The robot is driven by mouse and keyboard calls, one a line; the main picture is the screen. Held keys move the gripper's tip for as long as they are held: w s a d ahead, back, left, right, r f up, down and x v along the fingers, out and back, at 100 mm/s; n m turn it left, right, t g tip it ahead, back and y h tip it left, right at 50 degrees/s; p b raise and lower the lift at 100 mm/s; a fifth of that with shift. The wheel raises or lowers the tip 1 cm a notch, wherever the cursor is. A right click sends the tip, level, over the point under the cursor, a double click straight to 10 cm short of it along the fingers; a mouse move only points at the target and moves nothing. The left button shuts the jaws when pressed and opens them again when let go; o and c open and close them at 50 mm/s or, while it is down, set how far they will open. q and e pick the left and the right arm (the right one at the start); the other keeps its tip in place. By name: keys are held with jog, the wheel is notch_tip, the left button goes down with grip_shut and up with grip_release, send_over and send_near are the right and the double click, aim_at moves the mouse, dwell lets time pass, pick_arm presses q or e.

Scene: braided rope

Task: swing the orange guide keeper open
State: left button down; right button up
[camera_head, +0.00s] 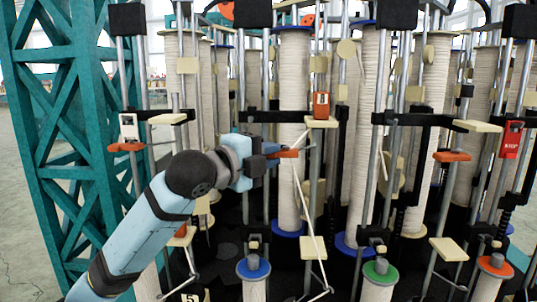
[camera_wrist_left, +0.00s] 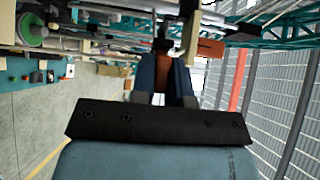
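The orange guide keeper (camera_head: 288,153) sticks out to the right of my left gripper (camera_head: 272,158) in the head view, beside a pale rope strand. In the left wrist view, the orange piece (camera_wrist_left: 162,68) lies between the two dark blue fingers of my left gripper (camera_wrist_left: 164,78), which appear to press on both its sides. The keeper's pivot and inner end are hidden by the gripper. My right gripper is in neither view.
Tall rope-wound bobbins (camera_head: 293,90) and grey rods stand close behind the gripper. An orange box (camera_head: 321,105) is mounted above right. Another orange keeper (camera_head: 126,147) is at left, and one (camera_head: 452,156) at right. A teal lattice frame (camera_head: 75,120) stands at far left.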

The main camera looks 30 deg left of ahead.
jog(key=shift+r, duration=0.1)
pick_arm(q)
jog(key=shift+f+b, duration=0.15)
jog(key=shift+b, duration=0.2)
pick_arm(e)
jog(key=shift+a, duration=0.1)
pick_arm(q)
jog(key=shift+f+n+t+b, duration=0.25)
jog(key=shift+n+t+b, duration=0.35)
jog(key=shift+b, duration=0.05)
jog(key=n+t+b, duration=0.2)
jog(key=n+b, duration=0.1)
jog(key=shift+d+f+b, duration=0.15)
jog(key=shift+f+b, duration=0.15)
jog(key=shift+w+d+f+n+t+y+b, duration=0.15)
jog(key=shift+n+t+y+b, duration=0.75)
jog(key=shift+n+y+b, duration=1.65)
jog(key=shift+w+d+n+t+y+b, duration=0.15)
jog(key=shift+n+t+y+b, duration=0.7)
jog(key=shift+n+y, duration=1.95)
jog(key=shift+d+f+n+t+y+b, duration=0.2)
jog(key=shift+n+t+y+b, duration=1.05)
jog(key=shift+n, duration=2.6)
pick_arm(e)
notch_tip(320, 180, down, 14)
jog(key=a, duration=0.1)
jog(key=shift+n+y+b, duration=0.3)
jog(key=shift+b, duration=0.1)
